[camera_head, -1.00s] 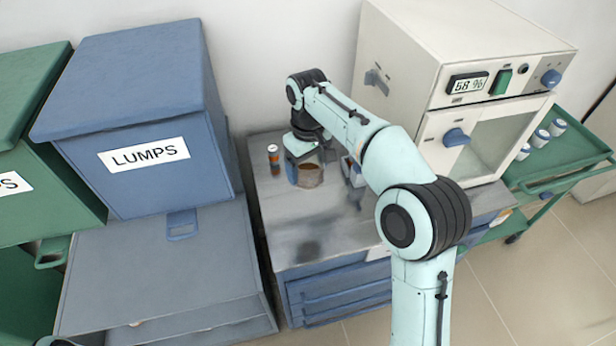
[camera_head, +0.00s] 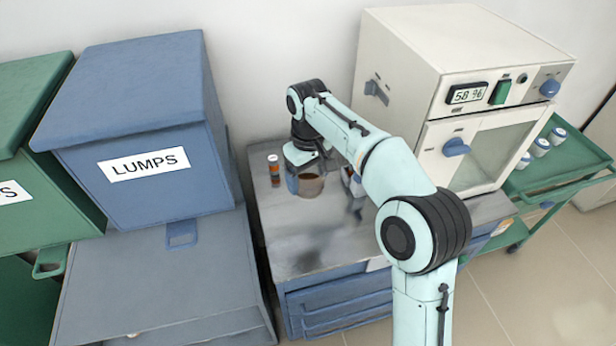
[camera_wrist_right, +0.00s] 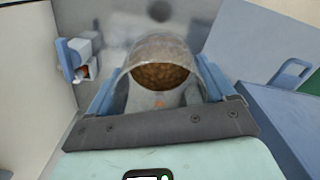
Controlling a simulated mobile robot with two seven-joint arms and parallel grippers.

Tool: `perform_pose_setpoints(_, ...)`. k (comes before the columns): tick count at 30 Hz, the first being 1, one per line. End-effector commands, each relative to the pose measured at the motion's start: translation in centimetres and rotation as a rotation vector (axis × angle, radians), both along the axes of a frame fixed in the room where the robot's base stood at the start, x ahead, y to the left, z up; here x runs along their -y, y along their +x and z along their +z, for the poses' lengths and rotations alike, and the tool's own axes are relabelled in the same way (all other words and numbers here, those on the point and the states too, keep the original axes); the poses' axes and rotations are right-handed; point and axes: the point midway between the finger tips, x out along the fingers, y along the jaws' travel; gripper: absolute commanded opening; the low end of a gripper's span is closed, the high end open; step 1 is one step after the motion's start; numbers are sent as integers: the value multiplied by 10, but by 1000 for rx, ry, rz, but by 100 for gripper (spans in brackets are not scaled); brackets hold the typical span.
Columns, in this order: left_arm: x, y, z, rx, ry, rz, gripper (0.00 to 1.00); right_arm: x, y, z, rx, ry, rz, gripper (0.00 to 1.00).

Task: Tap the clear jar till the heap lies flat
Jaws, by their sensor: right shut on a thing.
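The clear jar (camera_head: 311,186) with brown grainy contents is at the bench top, near the back. In the right wrist view the see-through jar (camera_wrist_right: 147,101) points away from the camera, with the brown heap (camera_wrist_right: 162,74) inside it. Whether the heap's surface is flat or mounded I cannot tell. My right gripper (camera_head: 303,163) reaches down over the jar. In the wrist view its blue fingers (camera_wrist_right: 157,88) are on both sides of the jar, shut on it. Whether the jar touches the bench is unclear. My left gripper is not in view.
A blue-and-white holder (camera_head: 353,183) is close on the right. The blue LUMPS bin (camera_head: 150,165) stands left. The bench front (camera_head: 310,245) is clear.

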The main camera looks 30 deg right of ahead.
Motion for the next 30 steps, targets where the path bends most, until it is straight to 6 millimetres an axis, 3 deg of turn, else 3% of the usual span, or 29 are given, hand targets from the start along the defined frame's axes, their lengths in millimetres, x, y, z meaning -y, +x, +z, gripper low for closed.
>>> perform_pose_setpoints(30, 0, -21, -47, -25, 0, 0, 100, 0, -1, -85, -2, 1, 0, 59)
